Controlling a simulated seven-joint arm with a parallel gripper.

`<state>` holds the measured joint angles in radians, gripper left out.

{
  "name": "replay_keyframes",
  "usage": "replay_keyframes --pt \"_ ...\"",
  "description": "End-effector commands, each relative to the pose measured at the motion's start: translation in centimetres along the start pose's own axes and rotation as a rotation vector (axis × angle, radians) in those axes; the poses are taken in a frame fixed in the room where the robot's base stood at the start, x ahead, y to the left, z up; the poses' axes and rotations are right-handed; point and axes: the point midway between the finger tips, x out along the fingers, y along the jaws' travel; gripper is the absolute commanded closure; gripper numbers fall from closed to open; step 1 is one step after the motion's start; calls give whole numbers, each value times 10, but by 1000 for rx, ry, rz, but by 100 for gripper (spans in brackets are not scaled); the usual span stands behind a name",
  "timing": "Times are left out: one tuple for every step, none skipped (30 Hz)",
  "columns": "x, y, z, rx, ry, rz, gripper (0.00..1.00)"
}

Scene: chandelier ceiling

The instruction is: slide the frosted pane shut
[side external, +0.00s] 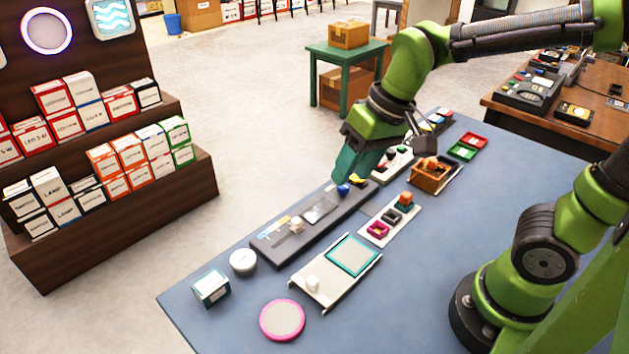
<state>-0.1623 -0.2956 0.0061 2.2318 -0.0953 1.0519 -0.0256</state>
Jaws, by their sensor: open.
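A long dark tray (271,247) lies on the blue table. A pale, whitish pane (321,210) lies about midway along it, with a small cream block (297,225) just left of it. A second pale pane with a teal frame (352,254) lies on a white railed board (318,291) in front. I cannot tell for certain which pane is the frosted one. My gripper (345,183) is open, pointing down over the far right part of the dark tray, beside small blue and yellow pieces (343,189). Its fingertips are small here, and contact is unclear.
A white board with coloured blocks (378,232) and an orange-brown box (427,178) stand right of the dark tray. A round white tub (243,262), a small teal-and-white box (211,288) and a pink-rimmed disc (282,320) are near the front.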

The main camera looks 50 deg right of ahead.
Motion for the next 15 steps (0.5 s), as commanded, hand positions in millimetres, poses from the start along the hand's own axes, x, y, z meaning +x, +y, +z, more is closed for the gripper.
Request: replay_keyframes --pt "11 -11 -7 -28 -69 21 53" --pt "17 -16 -10 -43 -106 34 53" --pt "24 -24 -15 -62 -156 52 53" --pt "30 -30 -17 -75 -195 66 53" --pt "37 -35 -20 -89 -232 81 53" --pt "45 -43 -23 -107 -282 102 53" --pt "52 -49 -25 -118 -319 117 53" --pt "58 -54 -27 -131 -356 134 53" --pt "67 -62 -29 -143 -403 157 53" --pt "72 -67 -31 -152 -436 172 53" --pt "78 -72 -32 -159 -468 187 53" --pt "84 -78 -33 -164 -506 206 53" --pt "88 -82 -34 -169 -533 220 53" --pt "90 -86 -35 -169 -557 231 53" --pt "92 -91 -37 -167 -584 245 53"
